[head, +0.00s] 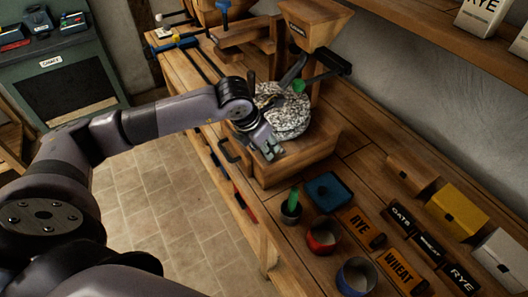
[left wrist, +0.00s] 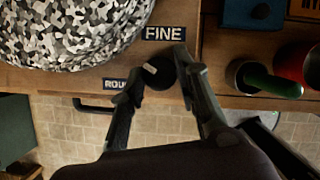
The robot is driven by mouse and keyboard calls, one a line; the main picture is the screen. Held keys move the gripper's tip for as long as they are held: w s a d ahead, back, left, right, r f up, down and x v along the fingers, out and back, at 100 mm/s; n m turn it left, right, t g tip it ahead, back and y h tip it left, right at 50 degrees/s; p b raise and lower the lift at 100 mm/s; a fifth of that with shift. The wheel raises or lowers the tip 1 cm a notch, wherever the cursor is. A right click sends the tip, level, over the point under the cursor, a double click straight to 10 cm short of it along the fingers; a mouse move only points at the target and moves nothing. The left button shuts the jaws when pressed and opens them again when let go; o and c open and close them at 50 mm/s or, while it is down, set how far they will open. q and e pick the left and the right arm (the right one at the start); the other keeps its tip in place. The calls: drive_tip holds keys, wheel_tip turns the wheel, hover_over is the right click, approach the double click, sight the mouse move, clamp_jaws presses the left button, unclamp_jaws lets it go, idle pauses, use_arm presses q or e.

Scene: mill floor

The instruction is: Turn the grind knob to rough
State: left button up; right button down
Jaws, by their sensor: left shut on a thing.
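The grind knob (left wrist: 162,74) is a small dark round knob with a pale mark on its left side, on the wooden front of the mill (head: 290,160). The FINE label (left wrist: 164,33) is above it in the left wrist view, and the partly covered ROUGH label (left wrist: 114,84) is to its left. The pale mark points left, between the two labels. My left gripper (head: 270,150) is at the mill's front, its fingers (left wrist: 160,70) shut on the knob from both sides. In the head view the gripper hides the knob. My right gripper is not in view.
A speckled black-and-white millstone (head: 285,110) sits above the knob, close to my left gripper. A cup with a green handle (head: 291,210), a red cup (head: 322,236) and a blue box (head: 325,190) stand to the right. A dark drawer handle (head: 229,150) projects at the front.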

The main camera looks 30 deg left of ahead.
use_arm(q)
drive_tip(key=n+y+b, duration=0.1)
drive_tip(key=n+b, duration=0.2)
drive_tip(key=shift+d+f, duration=0.1)
drive_tip(key=shift+d, duration=0.05)
drive_tip(key=shift+r+n+y+b, duration=0.2)
drive_tip(key=shift+n+y+b, duration=0.5)
drive_tip(key=shift+n+b, duration=0.75)
drive_tip(key=shift+n, duration=0.25)
drive_tip(key=o, duration=1.2)
drive_tip(key=shift+c, duration=0.2)
drive_tip(key=v, duration=1.2)
drive_tip(key=shift+f, duration=0.1)
